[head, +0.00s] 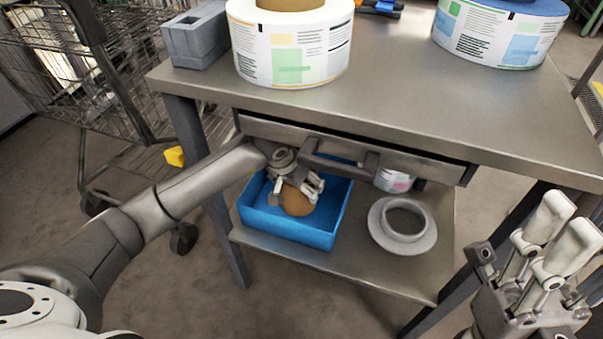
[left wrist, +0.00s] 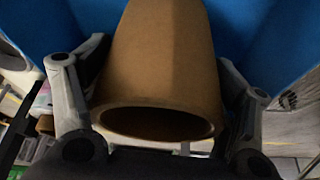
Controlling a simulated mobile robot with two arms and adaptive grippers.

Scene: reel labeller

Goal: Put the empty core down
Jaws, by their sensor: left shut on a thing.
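The empty core is a brown cardboard tube (head: 297,199). In the head view it is inside the blue bin (head: 322,240) on the table's lower shelf, partly covered by my left gripper (head: 296,188). In the left wrist view the core (left wrist: 165,65) fills the middle, its open end facing the camera, with a finger of my left gripper (left wrist: 160,110) on each side and blue bin walls behind. My left gripper is shut on the core. Whether the core touches the bin floor is hidden. My right gripper (head: 520,255) is at the lower right, away from the bin, fingers apart and empty.
A grey flanged ring (head: 425,243) lies on the lower shelf right of the bin. A drawer front with a handle (head: 340,150) hangs above the bin. Label reels (head: 290,50) and a grey block (head: 196,38) stand on the tabletop (head: 420,95). A wire cart (head: 120,85) stands left.

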